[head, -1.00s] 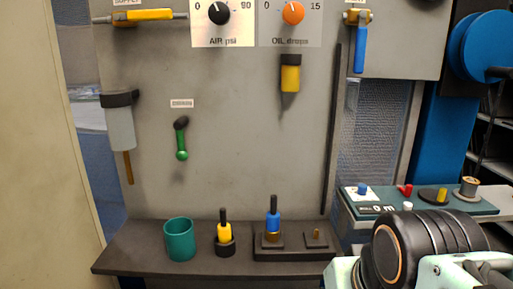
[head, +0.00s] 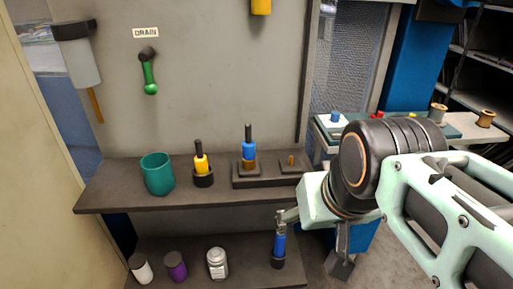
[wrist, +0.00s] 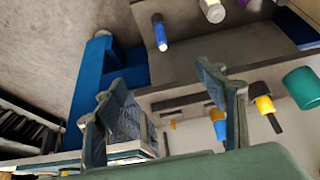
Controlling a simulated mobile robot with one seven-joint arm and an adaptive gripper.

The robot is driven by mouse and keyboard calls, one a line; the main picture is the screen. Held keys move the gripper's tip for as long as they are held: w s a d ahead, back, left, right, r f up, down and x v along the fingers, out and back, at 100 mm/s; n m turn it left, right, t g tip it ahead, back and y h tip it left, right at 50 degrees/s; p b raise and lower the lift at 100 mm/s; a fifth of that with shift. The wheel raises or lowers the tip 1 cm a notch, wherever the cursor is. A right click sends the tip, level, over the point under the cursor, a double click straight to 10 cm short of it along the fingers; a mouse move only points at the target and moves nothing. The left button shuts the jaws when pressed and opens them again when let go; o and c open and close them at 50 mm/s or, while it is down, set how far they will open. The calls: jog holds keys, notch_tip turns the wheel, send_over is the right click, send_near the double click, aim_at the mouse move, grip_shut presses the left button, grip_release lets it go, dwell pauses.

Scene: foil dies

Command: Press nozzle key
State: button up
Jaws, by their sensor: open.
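I cannot make out a key marked as the nozzle key. A teal-topped control panel (head: 390,123) stands at the right in the head view, partly hidden by my arm. A blue key (head: 336,117) and a red key (head: 377,115) show on it. My gripper (head: 312,238) is below and in front of the panel, near the shelf's right end. In the wrist view my gripper (wrist: 165,105) has its two fingers wide apart with nothing held. A blue tool (head: 249,149) stands in a block on the upper shelf, and a yellow tool (head: 201,164) stands left of it.
A teal cup (head: 157,174) stands on the upper shelf (head: 120,200). The lower shelf (head: 200,245) holds a white bottle (head: 141,269), a purple one (head: 176,267), a silver-grey jar (head: 217,263) and a blue-handled tool (head: 279,248) close to my gripper. Spools (head: 486,118) sit at the right.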

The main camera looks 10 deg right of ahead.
grip_shut()
dwell(0.3)
dwell(1.2)
